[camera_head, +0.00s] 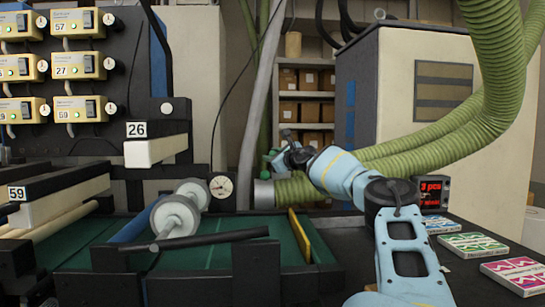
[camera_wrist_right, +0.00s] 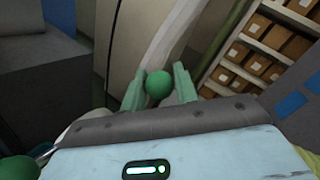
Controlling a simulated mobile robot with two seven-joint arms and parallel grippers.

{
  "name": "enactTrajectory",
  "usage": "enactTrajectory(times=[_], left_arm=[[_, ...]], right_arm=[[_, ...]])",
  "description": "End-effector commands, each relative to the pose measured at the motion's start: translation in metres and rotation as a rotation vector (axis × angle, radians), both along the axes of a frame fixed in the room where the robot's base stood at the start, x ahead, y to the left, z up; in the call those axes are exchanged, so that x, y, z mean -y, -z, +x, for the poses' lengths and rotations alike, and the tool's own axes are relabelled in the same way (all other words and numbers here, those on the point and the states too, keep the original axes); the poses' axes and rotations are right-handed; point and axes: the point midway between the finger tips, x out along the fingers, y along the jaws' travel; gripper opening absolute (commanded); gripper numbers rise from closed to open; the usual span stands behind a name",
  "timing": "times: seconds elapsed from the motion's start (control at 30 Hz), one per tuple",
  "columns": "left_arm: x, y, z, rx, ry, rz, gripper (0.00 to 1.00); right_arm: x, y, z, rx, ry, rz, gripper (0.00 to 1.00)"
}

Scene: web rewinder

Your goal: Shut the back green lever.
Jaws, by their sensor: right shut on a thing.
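My right gripper (camera_head: 281,157) reaches to the middle of the head view, beside the end of a green ribbed hose. In the right wrist view its two pale green fingers (camera_wrist_right: 158,86) stand on either side of a round green lever knob (camera_wrist_right: 158,85), and it is shut on that knob. A second green knob (camera_wrist_right: 18,170) on a thin metal rod shows at the lower left of the wrist view, apart from the fingers. The lever's stem is hidden behind the gripper. My left gripper is not in view.
White rollers (camera_head: 176,215) and a round gauge (camera_head: 221,187) stand left of my right arm. The green hose (camera_head: 430,145) hangs behind and above the arm. A red-lit display box (camera_head: 432,192) and several coloured cartons (camera_head: 472,245) lie to the right.

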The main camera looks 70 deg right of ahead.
Motion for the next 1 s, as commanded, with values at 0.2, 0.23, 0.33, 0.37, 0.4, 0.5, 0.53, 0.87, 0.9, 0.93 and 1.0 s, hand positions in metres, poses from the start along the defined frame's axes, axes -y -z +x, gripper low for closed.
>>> enactTrajectory(times=[0.2,0.23,0.33,0.37,0.4,0.5,0.53,0.87,0.9,0.93,1.0], left_arm=[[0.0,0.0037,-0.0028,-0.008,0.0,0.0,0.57],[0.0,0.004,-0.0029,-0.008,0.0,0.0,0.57],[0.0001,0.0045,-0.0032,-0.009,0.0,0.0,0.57],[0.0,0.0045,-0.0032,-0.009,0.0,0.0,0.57],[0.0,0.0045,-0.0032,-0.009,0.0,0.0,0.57],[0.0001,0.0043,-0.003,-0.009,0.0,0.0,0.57],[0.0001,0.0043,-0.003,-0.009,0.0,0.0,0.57],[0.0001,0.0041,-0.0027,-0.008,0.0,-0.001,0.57],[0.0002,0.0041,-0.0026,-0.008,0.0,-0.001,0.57],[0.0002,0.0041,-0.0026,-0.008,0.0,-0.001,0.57],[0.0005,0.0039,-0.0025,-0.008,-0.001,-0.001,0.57]], right_arm=[[-0.0003,-0.0011,-0.0053,0.012,-0.078,0.009,0.0],[-0.0001,-0.0007,-0.0061,0.012,-0.085,0.009,0.0],[-0.0002,-0.0003,-0.008,0.011,-0.104,0.007,0.0],[-0.0004,-0.0002,-0.0084,0.01,-0.107,0.006,0.0],[-0.0005,-0.0003,-0.0087,0.009,-0.11,0.006,0.0],[-0.0005,-0.0001,-0.0088,0.008,-0.111,0.006,0.0],[-0.0004,0.0,-0.0087,0.008,-0.111,0.006,0.0],[-0.0003,0.0006,-0.0086,0.006,-0.109,0.005,0.49],[-0.0002,0.0007,-0.0086,0.006,-0.109,0.005,0.49],[-0.0002,0.0006,-0.0087,0.005,-0.109,0.004,0.49],[-0.0002,0.0006,-0.0087,0.005,-0.109,0.004,0.49]])
